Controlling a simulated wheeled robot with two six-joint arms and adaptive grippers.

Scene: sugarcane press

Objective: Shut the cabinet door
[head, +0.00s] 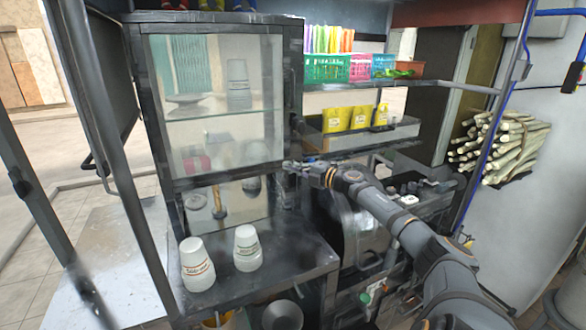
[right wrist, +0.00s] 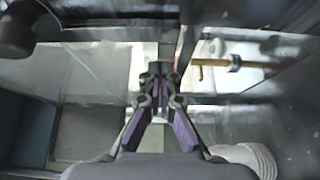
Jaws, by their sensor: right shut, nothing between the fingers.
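The cabinet (head: 295,60) is a dark metal case with clear glass, left of the middle in the head view. Its glass door (head: 215,85) looks flush or nearly flush with the frame; I cannot tell whether a small gap is left. Cups and a dish show behind the glass. My right gripper (head: 310,172) is at the lower right corner of the cabinet front. It is shut and empty; whether it touches the door is unclear. In the right wrist view its fingers (right wrist: 160,85) are together, close before dark frame bars and glass. My left gripper is not in view.
Two stacks of white cups (head: 197,265) (head: 247,248) stand on the dark counter (head: 300,272) below the cabinet. Shelves at right hold a green basket (head: 326,69) and yellow packets (head: 361,117). Sugarcane (head: 500,145) is bundled at far right. A dark post (head: 130,190) rises at left.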

